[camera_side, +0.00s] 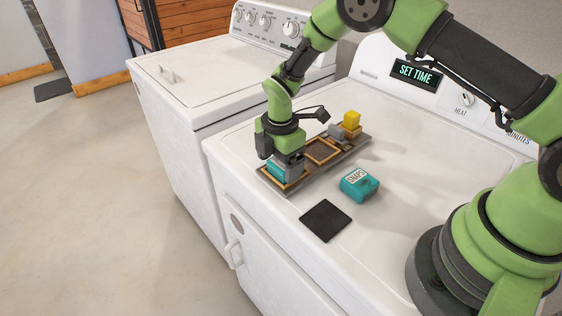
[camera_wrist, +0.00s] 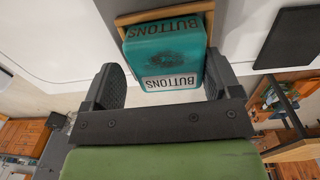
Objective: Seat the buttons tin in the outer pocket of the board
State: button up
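The teal buttons tin (camera_side: 277,171), with white BUTTONS labels, is at the near-left end of the long grey board (camera_side: 325,171). In the wrist view the tin (camera_wrist: 165,52) lies within the wooden rim of the outer pocket (camera_wrist: 165,14); the rim's near side is hidden, so I cannot tell if the tin is fully down. My gripper (camera_side: 284,160) is low over this end. In the wrist view its fingers (camera_wrist: 166,72) straddle the tin, with a gap showing at the left finger; it looks open. The board's middle pocket (camera_side: 322,151) is empty.
A teal snaps tin (camera_side: 359,184) stands on the white machine top (camera_side: 395,150), right of the board. A black square mat (camera_side: 326,220) lies nearer the front edge. A yellow block (camera_side: 351,119) and a grey block (camera_side: 336,131) sit at the board's far end.

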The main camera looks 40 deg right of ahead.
jog(key=shift+s+a+f, duration=0.1)
jog(key=shift+s+f, duration=0.45)
jog(key=shift+f, duration=0.05)
notch_tip(320, 180, up, 21)
jog(key=s+d+m+t, duration=0.1)
jog(key=s+m, duration=0.2)
jog(key=m, duration=0.1)
jog(key=s+d+r+m+t+y, duration=0.1)
jog(key=s+r+m+t, duration=0.2)
jog(key=s+m, duration=0.6)
jog(key=s+d+r+m+t+y, duration=0.1)
jog(key=s+r+m+t, duration=0.1)
jog(key=s+r+m, duration=0.4)
jog(key=s+m, duration=0.3)
jog(key=s, duration=0.1)
jog(key=shift+s+t, duration=0.25)
jog(key=shift+t, duration=0.15)
